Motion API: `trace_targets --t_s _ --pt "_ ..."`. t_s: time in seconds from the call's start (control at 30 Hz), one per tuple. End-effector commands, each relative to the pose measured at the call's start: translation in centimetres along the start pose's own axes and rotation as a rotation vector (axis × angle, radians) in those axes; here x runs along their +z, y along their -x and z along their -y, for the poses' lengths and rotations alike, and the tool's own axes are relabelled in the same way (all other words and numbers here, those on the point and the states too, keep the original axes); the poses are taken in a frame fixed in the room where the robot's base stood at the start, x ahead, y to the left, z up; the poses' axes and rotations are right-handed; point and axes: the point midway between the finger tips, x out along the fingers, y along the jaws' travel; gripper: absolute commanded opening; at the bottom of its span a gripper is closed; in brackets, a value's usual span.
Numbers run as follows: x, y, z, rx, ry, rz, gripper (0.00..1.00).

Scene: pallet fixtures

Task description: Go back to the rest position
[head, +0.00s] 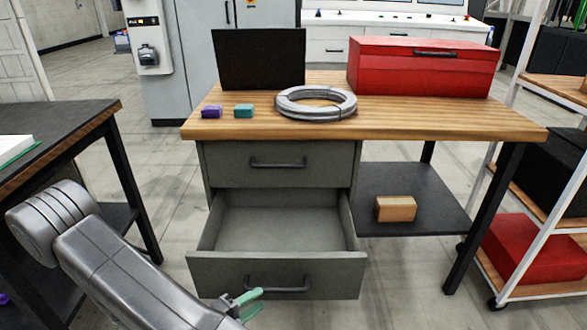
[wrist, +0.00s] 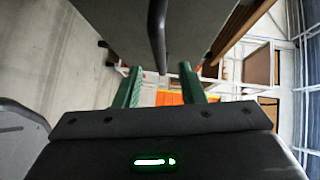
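My gripper (head: 252,299) is low in front of the open lower drawer (head: 276,219), near the left part of its bar handle (head: 277,289). In the wrist view, the two green fingers of my gripper (wrist: 161,67) stand apart with nothing held between them. The dark handle (wrist: 157,35) shows just beyond the fingertips, and I cannot tell whether they touch it. The lower drawer is pulled out and looks empty inside. The upper drawer (head: 278,164) is shut.
A wooden block (head: 396,208) lies on the lower shelf. A dark table (head: 60,130) stands left, a shelf cart (head: 550,225) right.

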Motion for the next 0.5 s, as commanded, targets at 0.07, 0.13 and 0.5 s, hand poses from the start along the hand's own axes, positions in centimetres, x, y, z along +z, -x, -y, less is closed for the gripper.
trace_targets --t_s 0.07,0.13,0.5 --pt "-0.1 -0.9 -0.1 0.001 0.001 -0.005 0.36" --pt "-0.1 -1.5 -0.1 0.001 0.000 -0.004 0.36" --pt "-0.1 -4.8 -0.1 0.001 0.000 -0.004 0.36"
